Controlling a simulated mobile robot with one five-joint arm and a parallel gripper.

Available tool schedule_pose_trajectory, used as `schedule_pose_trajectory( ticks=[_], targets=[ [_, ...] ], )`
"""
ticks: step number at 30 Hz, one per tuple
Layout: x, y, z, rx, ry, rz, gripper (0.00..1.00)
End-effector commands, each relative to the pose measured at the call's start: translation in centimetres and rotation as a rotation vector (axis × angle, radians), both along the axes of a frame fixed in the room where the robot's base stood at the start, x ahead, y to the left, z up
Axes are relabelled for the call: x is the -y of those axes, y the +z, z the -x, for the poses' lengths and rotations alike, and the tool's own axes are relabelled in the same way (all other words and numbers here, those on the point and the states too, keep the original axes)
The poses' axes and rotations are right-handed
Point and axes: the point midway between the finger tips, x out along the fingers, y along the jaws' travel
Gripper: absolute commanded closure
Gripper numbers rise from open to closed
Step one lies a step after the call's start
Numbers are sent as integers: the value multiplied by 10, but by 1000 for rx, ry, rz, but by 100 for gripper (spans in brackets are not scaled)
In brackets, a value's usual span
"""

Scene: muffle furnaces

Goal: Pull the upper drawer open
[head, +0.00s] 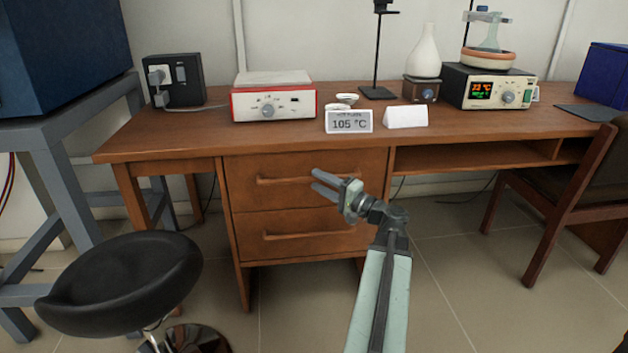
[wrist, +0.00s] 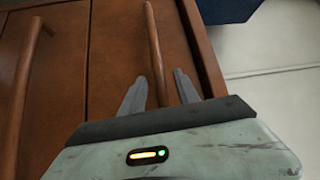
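The upper drawer (head: 240,171) is a brown wooden front in the desk, and it looks closed. Its long bar handle (head: 275,181) runs across the front. My gripper (head: 318,180) is in front of the right part of that handle, fingers pointing at it and spread apart.
The lower drawer (head: 255,220) with its own handle (head: 300,234) is below and looks closed. A black stool (head: 120,280) stands at the front left and a chair (head: 570,170) at the right. The desk top (head: 200,130) holds instruments. The floor before the drawers is clear.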

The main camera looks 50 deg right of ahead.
Motion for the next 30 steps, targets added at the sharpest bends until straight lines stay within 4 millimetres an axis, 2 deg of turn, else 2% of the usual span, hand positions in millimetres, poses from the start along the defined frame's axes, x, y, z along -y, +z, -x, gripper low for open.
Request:
schedule_pose_trajectory(
  ticks=[4,12,13,17,30],
  targets=[
    [-1,3,-16,0,1,0,62],
    [-2,2,-19,0,1,0,62],
    [-2,2,-19,0,1,0,65],
    [-3,2,-19,-1,1,0,100],
    [-3,2,-20,-1,2,0,100]
  ],
)
